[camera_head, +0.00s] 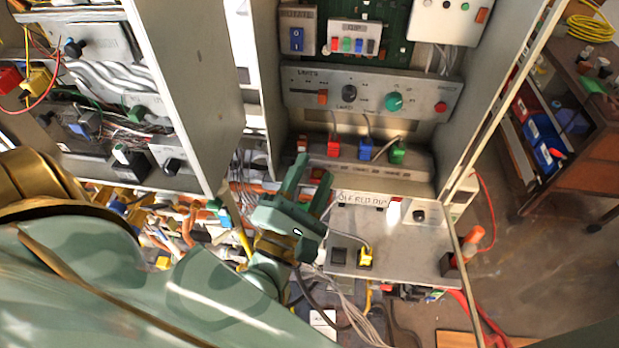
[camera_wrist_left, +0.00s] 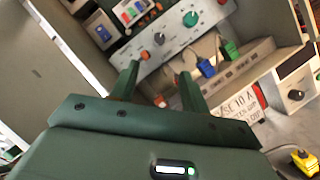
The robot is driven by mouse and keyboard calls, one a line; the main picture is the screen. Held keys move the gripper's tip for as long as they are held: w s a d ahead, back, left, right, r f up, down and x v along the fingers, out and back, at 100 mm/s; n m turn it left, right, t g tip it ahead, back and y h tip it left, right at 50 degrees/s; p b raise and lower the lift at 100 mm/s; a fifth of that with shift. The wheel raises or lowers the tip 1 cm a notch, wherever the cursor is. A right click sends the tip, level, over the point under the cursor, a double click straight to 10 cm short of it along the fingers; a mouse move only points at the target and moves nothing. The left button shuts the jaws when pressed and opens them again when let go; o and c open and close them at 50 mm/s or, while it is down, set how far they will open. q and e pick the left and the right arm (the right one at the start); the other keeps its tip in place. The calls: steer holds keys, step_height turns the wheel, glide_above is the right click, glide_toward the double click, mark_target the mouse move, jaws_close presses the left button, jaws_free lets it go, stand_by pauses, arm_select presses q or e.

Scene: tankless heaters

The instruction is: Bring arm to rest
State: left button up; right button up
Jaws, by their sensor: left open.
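My left gripper (camera_head: 309,180) is in the middle of the head view, its arm coming in from the left. Its two green fingers are apart and point up toward the open cabinet, with nothing between them. In the left wrist view, my left gripper (camera_wrist_left: 158,85) shows both fingers spread in front of the control panel (camera_wrist_left: 180,28). In the head view the fingers lie just left of and below the row of red, blue and green plugs. I cannot tell whether they touch anything. My right gripper is not in view.
The grey cabinet panel (camera_head: 370,93) carries knobs and switches. A lower shelf (camera_head: 420,245) holds a yellow plug (camera_head: 366,257). A grey cabinet wall (camera_head: 185,80) stands left of my gripper. Loose wires and parts crowd below. A brown cart (camera_head: 570,100) stands right, with open floor before it.

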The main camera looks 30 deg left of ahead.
arm_select(q)
steer(key=shift+s+f, duration=0.1)
steer(key=shift+s, duration=0.3)
steer(key=shift+d, duration=0.1)
